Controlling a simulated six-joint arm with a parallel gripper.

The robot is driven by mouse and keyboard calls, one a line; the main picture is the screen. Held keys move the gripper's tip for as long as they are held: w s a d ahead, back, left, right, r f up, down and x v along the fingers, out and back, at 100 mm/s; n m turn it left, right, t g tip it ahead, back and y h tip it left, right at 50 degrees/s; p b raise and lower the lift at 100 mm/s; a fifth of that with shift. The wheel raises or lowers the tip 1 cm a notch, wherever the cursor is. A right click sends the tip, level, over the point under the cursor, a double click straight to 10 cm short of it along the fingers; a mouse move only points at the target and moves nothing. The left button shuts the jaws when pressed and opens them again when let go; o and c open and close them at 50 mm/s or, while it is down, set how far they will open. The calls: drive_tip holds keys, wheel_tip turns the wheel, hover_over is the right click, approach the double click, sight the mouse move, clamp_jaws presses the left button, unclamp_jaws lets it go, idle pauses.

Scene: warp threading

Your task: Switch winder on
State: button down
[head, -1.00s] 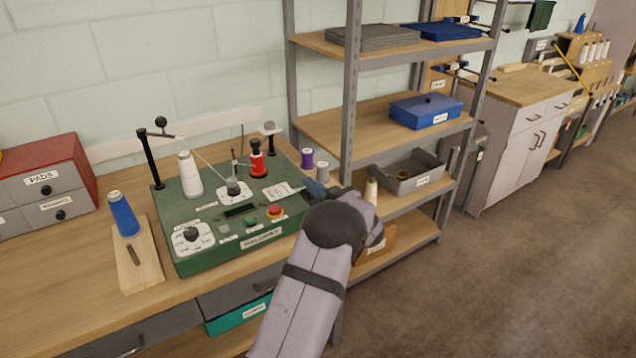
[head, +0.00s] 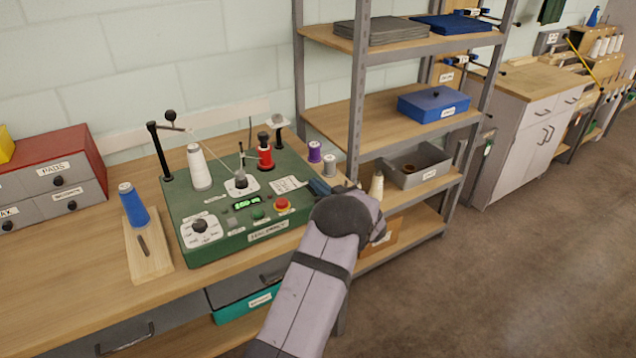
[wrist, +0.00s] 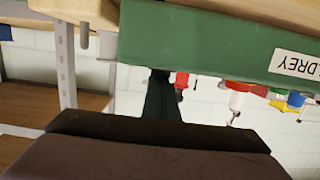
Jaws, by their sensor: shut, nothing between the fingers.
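The green winder (head: 215,250) stands on the wooden bench with its display (head: 247,201) lit bright green. Its front carries a round dial (head: 199,227), a green button (head: 258,214) and a red mushroom button (head: 282,204). A white thread cone (head: 199,167) and a red spool (head: 264,155) are on top, with thread running from the cone. My gripper (head: 318,187) is shut and empty at the winder's right side; whether it touches is unclear. In the wrist view the winder's green wall (wrist: 195,40) appears upside down beyond my dark fingers (wrist: 158,98).
A blue cone (head: 134,207) stands on a small wooden board left of the winder. Purple (head: 314,152) and grey (head: 329,166) spools stand behind my gripper. A grey shelf post (head: 357,100) rises close to my arm's right. A red drawer cabinet (head: 60,150) is far left.

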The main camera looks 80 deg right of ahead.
drive_tip(key=shift+w+d+r+p, duration=0.15)
drive_tip(key=shift+r+p, duration=1.45)
drive_tip(key=shift+r, duration=0.3)
drive_tip(key=shift+s+r, duration=0.2)
drive_tip(key=shift+s, duration=0.05)
drive_tip(key=r+b+v, duration=0.1)
drive_tip(key=b+v, duration=0.1)
drive_tip(key=v, duration=0.7)
drive_tip(key=shift+r+b, duration=0.4)
drive_tip(key=shift+w, duration=0.15)
